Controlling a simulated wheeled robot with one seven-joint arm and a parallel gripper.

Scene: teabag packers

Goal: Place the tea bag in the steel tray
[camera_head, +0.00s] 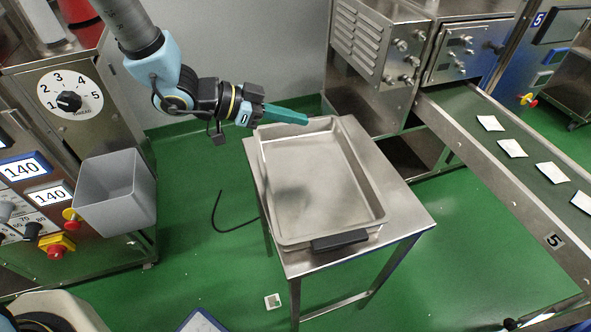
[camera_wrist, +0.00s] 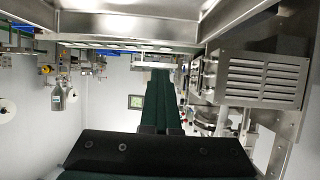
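The steel tray (camera_head: 320,190), a wide shallow empty pan with a black handle at its front, rests on a steel table. Several white tea bags (camera_head: 511,148) lie apart in a row on the green conveyor belt at the right. My gripper (camera_head: 303,117) has green fingers and is above the tray's far left edge, pointing right. In the wrist view its fingers (camera_wrist: 160,78) show as a narrow green strip, side by side with no clear gap. I see no tea bag between them.
The conveyor (camera_head: 480,140) runs from a steel machine (camera_head: 375,50) toward the lower right. A grey bin (camera_head: 115,195) hangs on a control panel at the left. A small white-and-green square (camera_head: 272,301) lies on the green floor. The tray's inside is clear.

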